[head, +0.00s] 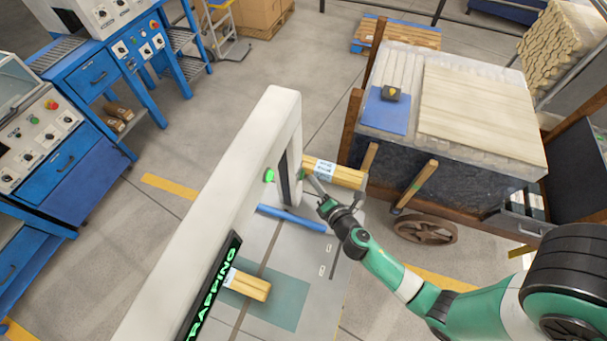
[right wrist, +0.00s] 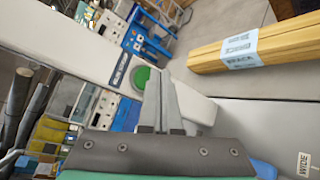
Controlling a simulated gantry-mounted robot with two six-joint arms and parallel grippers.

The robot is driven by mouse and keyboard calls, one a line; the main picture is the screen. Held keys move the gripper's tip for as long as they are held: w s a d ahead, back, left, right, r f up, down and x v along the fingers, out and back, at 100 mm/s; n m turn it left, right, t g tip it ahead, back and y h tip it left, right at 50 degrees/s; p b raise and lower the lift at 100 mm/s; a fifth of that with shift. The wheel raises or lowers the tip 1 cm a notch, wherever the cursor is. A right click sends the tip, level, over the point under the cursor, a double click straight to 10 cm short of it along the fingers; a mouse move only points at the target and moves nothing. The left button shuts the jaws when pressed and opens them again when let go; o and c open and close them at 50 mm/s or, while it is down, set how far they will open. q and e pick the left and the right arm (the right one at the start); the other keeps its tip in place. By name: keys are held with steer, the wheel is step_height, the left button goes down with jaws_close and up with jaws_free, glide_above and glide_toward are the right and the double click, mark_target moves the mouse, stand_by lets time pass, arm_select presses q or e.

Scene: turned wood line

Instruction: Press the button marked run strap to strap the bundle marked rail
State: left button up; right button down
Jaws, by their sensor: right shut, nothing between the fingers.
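The strapping machine's white arch (head: 262,140) stands mid-view in the head view, with green lettering ending in "RAPPING" on its dark panel (head: 212,285). I cannot tell contact. One labelled wood bundle (head: 345,176) lies beside the gripper, another (head: 250,286) through the arch.
A blue bar (head: 292,218) crosses the machine's table (head: 325,295). A loaded wooden cart (head: 455,160) stands to the right, close to my right arm. Blue machine stations (head: 85,85) line the left. A plate marked "WIDE" (right wrist: 304,165) shows in the wrist view.

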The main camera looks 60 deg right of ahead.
steer(key=s, duration=0.5)
steer(key=shift+d+p, duration=0.35)
steer(key=shift+d, duration=0.05)
stand_by(0.7)
